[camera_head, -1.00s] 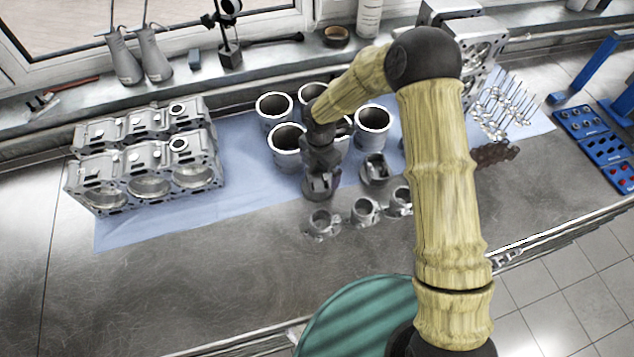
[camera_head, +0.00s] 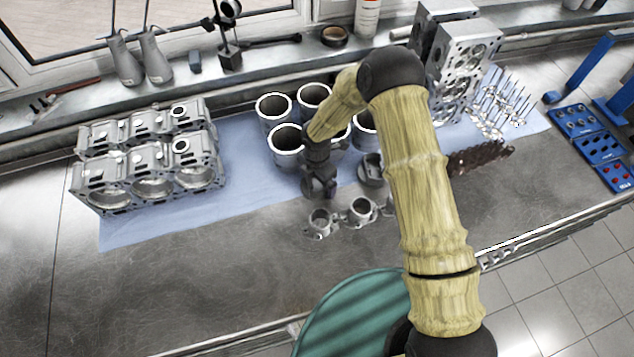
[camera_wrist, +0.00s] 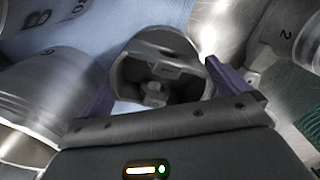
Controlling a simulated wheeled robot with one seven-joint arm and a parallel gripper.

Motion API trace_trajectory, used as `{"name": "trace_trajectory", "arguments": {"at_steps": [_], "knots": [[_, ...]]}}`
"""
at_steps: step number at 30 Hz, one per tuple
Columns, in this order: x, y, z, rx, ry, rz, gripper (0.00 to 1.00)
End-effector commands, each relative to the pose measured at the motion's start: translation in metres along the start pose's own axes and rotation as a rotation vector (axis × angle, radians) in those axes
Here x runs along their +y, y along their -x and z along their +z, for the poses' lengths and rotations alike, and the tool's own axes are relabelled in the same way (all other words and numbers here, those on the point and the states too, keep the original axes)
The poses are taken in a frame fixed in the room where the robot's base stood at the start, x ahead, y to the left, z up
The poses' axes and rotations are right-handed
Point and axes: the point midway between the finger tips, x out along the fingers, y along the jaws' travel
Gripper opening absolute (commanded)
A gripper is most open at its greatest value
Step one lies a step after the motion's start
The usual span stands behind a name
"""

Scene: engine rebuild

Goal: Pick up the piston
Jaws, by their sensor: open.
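In the wrist view a grey metal piston (camera_wrist: 157,72) stands with its hollow underside and inner boss facing the camera. My gripper (camera_wrist: 159,78) has its two purple fingers apart, one on each side of this piston. I cannot tell whether either finger touches it. In the head view my gripper (camera_head: 322,188) is low over the blue cloth and hides most of that piston. Another piston (camera_head: 371,170) stands just to its right.
Several cylinder liners (camera_head: 286,140) stand close behind my gripper. A row of small metal parts (camera_head: 320,220) lies in front. An engine block (camera_head: 150,178) is at left, a cylinder head (camera_head: 465,58) at back right. The front left bench (camera_head: 190,285) is clear.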

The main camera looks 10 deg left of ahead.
Motion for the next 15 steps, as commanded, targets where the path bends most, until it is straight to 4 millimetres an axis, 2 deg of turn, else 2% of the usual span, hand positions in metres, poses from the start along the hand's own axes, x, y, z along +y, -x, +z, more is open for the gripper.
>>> {"name": "trace_trajectory", "arguments": {"at_steps": [11, 15], "knots": [[-0.0002, 0.0002, 0.0, 0.0, 0.0, -0.001, 1.0], [-0.0002, 0.0003, -0.0001, 0.0, 0.0, -0.001, 0.72]]}}
